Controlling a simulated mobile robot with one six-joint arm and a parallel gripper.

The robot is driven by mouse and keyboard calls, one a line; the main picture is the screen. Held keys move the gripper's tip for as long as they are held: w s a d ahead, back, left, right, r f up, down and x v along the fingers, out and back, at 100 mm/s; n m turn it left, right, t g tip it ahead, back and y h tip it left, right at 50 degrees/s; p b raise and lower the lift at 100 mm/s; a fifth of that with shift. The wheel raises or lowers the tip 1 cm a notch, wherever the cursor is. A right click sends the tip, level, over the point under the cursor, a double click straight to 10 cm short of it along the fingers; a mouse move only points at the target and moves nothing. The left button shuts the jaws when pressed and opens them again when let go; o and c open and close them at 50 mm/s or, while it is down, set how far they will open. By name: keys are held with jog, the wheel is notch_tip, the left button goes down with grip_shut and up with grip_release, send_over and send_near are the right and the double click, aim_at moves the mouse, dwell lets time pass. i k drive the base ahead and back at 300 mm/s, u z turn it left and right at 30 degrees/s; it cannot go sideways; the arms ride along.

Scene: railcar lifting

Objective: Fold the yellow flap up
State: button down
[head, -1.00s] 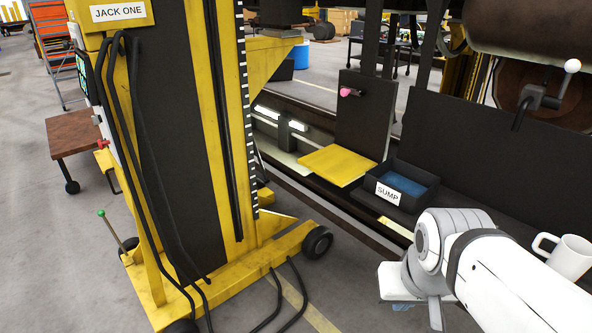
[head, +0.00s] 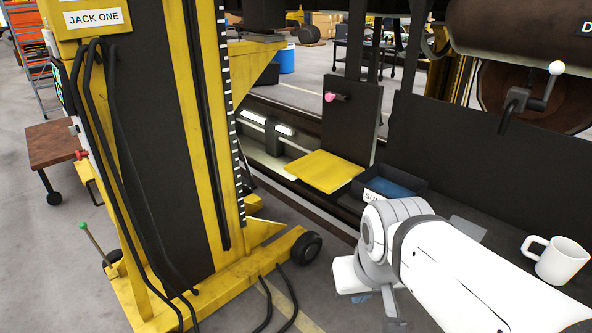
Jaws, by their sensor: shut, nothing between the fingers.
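The yellow flap (head: 324,171) lies flat, about level, at the foot of a dark upright panel (head: 352,117) beside the pit edge. A pink knob (head: 332,97) sticks out from that panel above the flap. My gripper (head: 362,300) is at the end of the white arm, below and to the right of the flap in the picture, and apart from it. The fingers are mostly hidden behind my wrist, and I see nothing held.
The dark sump box (head: 410,179) stands right of the flap, its label partly covered by my arm. A white mug (head: 561,260) stands at the right. The yellow jack labelled JACK ONE (head: 172,130) fills the left, with its wheel (head: 306,248) and cables near the floor. A lever with a white ball (head: 556,69) is upper right.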

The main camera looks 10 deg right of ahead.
aim_at(327, 172)
jog(key=i, duration=0.85)
jog(key=u, duration=0.05)
